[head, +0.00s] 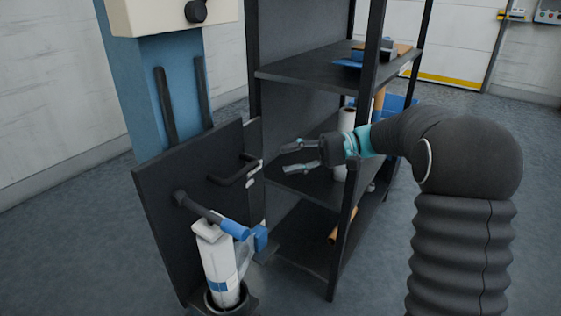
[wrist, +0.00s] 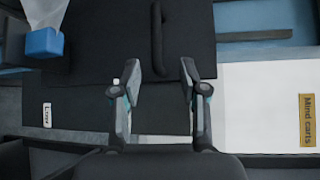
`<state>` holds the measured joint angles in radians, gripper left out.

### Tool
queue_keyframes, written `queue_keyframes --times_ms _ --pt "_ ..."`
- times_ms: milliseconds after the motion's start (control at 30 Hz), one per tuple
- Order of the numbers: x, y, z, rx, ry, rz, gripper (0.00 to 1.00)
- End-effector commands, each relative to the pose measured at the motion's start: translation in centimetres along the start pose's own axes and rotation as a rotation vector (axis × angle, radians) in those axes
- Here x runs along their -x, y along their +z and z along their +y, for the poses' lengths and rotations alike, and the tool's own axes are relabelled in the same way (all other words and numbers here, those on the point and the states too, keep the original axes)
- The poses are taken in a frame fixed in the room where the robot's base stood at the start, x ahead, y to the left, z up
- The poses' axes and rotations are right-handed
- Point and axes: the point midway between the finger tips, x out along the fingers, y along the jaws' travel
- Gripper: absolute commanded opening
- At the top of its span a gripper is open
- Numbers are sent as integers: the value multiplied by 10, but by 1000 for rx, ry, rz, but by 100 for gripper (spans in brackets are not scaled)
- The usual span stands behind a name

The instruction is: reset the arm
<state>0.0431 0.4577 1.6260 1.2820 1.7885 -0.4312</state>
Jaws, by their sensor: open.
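My gripper (head: 300,158) is open and empty in the head view, at the end of my dark arm, which reaches in from the right. It is in front of the black shelf rack, pointing left toward the dark panel (head: 160,190) with a black handle (head: 235,172). In the wrist view my gripper (wrist: 158,85) shows two spread fingers with nothing between them. The panel (wrist: 100,40) and its handle (wrist: 157,40) lie beyond the fingertips. I cannot tell whether a finger touches anything.
The rack (head: 310,66) holds a white roll (head: 346,120) and other items. A blue column (head: 170,90) stands behind the panel. Grey floor (head: 60,250) is free at left.

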Motion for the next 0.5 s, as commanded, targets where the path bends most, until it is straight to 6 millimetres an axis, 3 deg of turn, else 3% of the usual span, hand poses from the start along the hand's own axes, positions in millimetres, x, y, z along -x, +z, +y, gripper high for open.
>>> queue_keyframes --times_ms 367,500 --pt "1 0 0 -6 0 0 43" --pt "2 -9 10 -57 44 41 43"
